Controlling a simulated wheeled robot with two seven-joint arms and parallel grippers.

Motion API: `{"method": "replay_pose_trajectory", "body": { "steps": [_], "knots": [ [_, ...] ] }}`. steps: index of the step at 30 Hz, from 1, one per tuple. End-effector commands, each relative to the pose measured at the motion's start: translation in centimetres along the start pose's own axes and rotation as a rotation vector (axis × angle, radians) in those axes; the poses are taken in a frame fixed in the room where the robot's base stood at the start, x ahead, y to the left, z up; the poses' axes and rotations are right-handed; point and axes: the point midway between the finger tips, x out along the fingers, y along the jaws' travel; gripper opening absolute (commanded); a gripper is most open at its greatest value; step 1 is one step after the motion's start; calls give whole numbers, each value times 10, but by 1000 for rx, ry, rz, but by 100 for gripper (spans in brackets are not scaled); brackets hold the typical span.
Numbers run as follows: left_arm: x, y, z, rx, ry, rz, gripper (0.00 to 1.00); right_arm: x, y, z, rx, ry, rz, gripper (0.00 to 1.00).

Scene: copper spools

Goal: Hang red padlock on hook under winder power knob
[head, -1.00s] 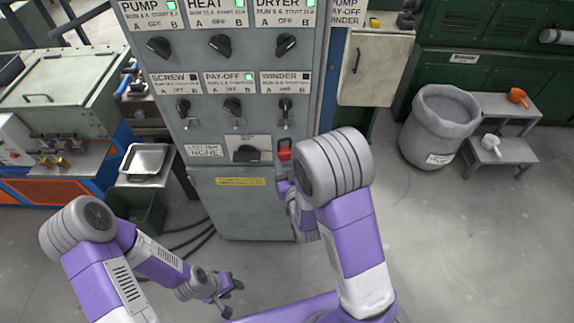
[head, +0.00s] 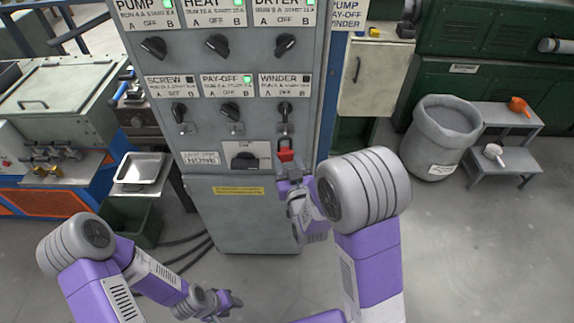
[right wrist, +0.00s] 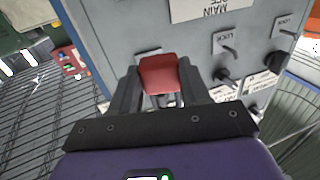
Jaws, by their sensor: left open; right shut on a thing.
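The red padlock (head: 286,155) is held up in front of the grey cabinet, just below the hook (head: 285,129) under the winder knob (head: 285,108). My right gripper (head: 288,167) is shut on it from below; in the right wrist view the padlock (right wrist: 158,75) sits between the two dark fingers. That view is upside down, and the padlock covers most of a pale plate behind it. The shackle is hidden there, and I cannot tell whether it touches the hook. My left gripper (head: 229,302) is open and empty, low in front of the cabinet.
The pay-off knob (head: 230,111) and screw knob (head: 179,111) have similar hooks to the left. A black main switch (head: 245,160) is left of the padlock. A grey bin (head: 441,135) and step stand (head: 500,160) are at right. The floor between is clear.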

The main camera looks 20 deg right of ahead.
Motion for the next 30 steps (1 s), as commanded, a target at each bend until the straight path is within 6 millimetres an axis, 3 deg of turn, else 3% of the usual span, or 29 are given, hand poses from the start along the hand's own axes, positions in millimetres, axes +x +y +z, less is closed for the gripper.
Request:
{"method": "replay_pose_trajectory", "body": {
  "steps": [24, 30],
  "knots": [
    [-9, 4, 0, 0, 0, 0, 43, 48, 13, 4, -2, 2, 0, 1],
    [6, -2, 0, 0, 0, 0, 43, 56, 15, 14, 0, 3, 1, 1]
  ]
}}
